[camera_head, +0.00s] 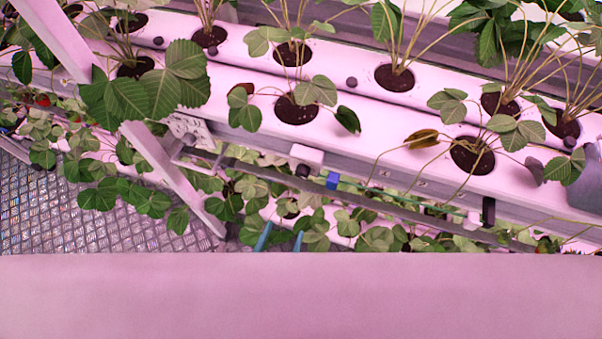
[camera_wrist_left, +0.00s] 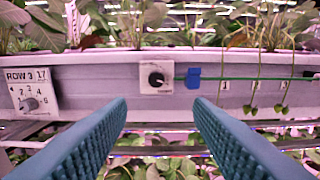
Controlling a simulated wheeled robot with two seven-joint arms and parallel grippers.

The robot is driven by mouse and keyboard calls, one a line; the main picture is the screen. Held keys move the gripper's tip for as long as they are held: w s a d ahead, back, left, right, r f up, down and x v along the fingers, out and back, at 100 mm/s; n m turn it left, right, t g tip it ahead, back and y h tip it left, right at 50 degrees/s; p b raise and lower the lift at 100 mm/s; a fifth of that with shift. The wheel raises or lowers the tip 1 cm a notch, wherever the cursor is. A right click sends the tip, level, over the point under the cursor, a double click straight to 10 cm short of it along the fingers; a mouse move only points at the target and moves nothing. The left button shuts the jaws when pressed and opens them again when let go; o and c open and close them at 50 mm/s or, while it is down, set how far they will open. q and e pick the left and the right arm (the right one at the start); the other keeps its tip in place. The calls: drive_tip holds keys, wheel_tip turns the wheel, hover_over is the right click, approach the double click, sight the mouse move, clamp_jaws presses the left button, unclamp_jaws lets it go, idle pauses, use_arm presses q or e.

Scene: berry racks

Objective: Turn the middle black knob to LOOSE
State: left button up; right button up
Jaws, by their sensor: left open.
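A black round knob (camera_wrist_left: 156,79) sits on a small white plate (camera_wrist_left: 147,63) on the grey rail, near the middle of the left wrist view. It has a pale mark, but the lettering around it is too small to read. In the head view the knob (camera_head: 303,171) shows under a white box (camera_head: 306,155). My left gripper (camera_wrist_left: 160,104) is open and empty, its two blue ribbed fingers either side of the knob's line but short of it, apart from it. In the head view only its fingertips (camera_head: 281,239) show, below the knob among leaves. My right gripper is not in view.
A blue clip (camera_wrist_left: 193,78) on a green line sits just right of the knob. A white "ROW 3" panel (camera_wrist_left: 42,88) with a grey dial is at the left. Thin stems with green fruits (camera_wrist_left: 253,110) hang at the right. Leaves (camera_head: 375,238) surround the fingertips.

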sight(301, 175)
use_arm(q)
drive_tip(key=x, duration=0.4)
drive_tip(key=p+x, duration=0.1)
drive_tip(key=x, duration=0.3)
drive_tip(key=p+x, duration=0.1)
drive_tip(key=x, duration=0.3)
drive_tip(key=shift+w+a+r, duration=0.15)
drive_tip(key=shift+a+r, duration=0.15)
drive_tip(key=shift+r, duration=0.1)
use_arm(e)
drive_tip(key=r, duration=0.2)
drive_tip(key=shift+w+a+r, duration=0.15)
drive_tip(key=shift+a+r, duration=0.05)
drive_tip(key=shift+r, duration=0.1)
use_arm(q)
drive_tip(key=shift+c, duration=0.6)
drive_tip(key=c, duration=0.9)
